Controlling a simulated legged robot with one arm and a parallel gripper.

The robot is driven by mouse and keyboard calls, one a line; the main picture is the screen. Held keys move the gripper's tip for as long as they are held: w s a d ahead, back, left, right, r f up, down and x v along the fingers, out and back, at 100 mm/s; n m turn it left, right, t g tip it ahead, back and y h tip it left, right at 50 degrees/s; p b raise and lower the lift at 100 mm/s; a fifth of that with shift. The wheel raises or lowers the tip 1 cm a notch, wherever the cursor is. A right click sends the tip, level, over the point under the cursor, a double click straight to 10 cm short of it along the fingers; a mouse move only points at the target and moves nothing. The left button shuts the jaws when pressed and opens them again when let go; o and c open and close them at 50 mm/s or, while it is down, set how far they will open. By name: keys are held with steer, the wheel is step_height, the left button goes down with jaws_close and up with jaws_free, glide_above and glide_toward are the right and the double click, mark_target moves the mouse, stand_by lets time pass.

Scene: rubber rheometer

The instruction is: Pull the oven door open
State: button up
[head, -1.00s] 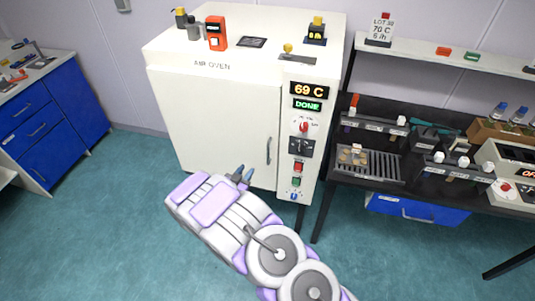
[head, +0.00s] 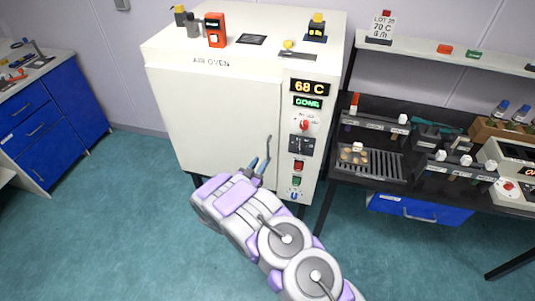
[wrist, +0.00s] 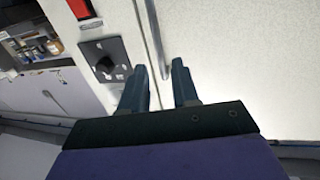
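The air oven's white door (head: 225,125) is shut flush against the cabinet. Its slim grey upright handle (head: 268,148) is near the door's right edge. My gripper (head: 257,166) is in front of the door at the handle's lower part, with its two blue-grey fingers apart. In the wrist view, the handle (wrist: 156,40) runs down into the gap between the open fingertips of my gripper (wrist: 160,75). The fingers are not closed on it. I cannot tell whether either finger touches the handle.
The oven's control panel (head: 303,140) with a 68 C display is right of the door. A black bench (head: 375,190) with racks stands to the right. Blue drawers (head: 40,130) stand at the left. The floor (head: 130,220) before the oven is clear.

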mark_target(268, 152)
steer(key=b+x, duration=0.1)
steer(key=x, duration=0.7)
steer(key=shift+f, duration=0.1)
jaws_close()
